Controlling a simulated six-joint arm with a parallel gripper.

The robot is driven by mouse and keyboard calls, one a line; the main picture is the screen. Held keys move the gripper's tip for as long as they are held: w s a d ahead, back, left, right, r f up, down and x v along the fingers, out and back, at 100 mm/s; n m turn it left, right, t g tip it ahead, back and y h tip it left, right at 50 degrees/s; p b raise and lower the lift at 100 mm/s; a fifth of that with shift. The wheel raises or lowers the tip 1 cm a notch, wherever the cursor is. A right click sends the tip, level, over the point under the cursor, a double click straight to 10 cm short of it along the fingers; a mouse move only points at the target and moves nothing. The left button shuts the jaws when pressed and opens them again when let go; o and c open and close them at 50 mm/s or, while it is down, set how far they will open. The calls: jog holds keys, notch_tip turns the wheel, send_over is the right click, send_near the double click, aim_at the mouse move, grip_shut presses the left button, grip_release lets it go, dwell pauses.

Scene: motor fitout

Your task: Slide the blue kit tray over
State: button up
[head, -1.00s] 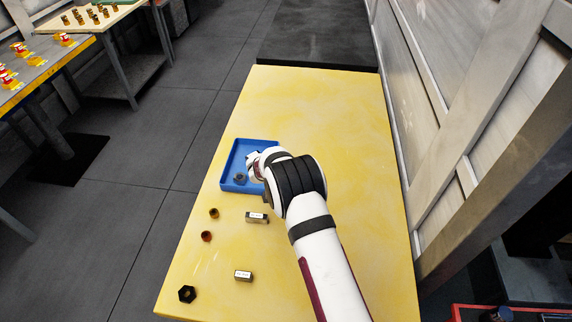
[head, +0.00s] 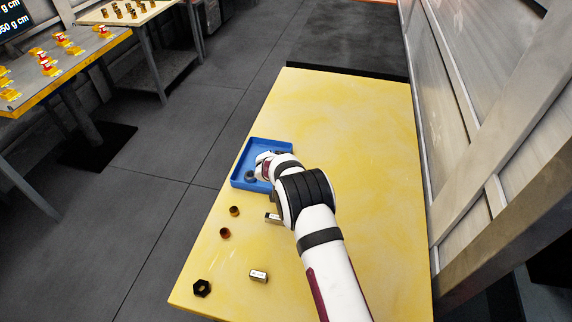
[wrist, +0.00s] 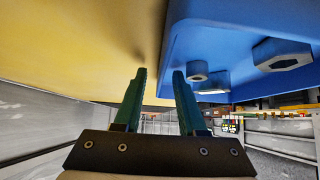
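The blue kit tray (head: 239,182) lies on the yellow table near its left edge, with a dark nut (head: 250,176) inside. In the wrist view the tray (wrist: 215,30) fills the upper right and holds grey nuts (wrist: 283,54). My gripper (wrist: 159,72) is open, with two green fingers apart and nothing visibly clamped between them. The tray's near edge appears in line with the gap, the right finger overlapping the tray and the left finger the table. Contact cannot be told.
Two brown rings (head: 235,211), a black nut (head: 202,288) and a labelled metal block (head: 258,276) lie on the table (head: 345,120). The table's far part is clear. A wall stands along the right.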

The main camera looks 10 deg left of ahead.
jog(key=v, duration=1.5)
jog(key=shift+s+r, duration=0.25)
jog(key=shift+s, duration=0.05)
jog(key=s+d+r+g+y, duration=0.1)
jog(key=s+d+r+y, duration=0.25)
jog(key=r, duration=0.25)
jog(key=s+d+r+g+y, duration=0.1)
jog(key=s+d+r+y, duration=0.1)
jog(key=s+r, duration=0.4)
jog(key=s+d+m+g+h, duration=0.1)
jog(key=s+d+m+g, duration=0.1)
jog(key=s+d, duration=0.3)
jog(key=s+d+f+m+g+h, duration=0.1)
jog(key=s+d, duration=0.5)
jog(key=s, duration=0.6)
jog(key=s+d+m+g+h, duration=0.1)
jog(key=s+d+g, duration=0.3)
jog(key=s, duration=0.5)
jog(key=shift+s+d+f+m+h, duration=0.25)
jog(key=shift+d+f+m+h, duration=0.15)
jog(key=shift+d+m, duration=0.45)
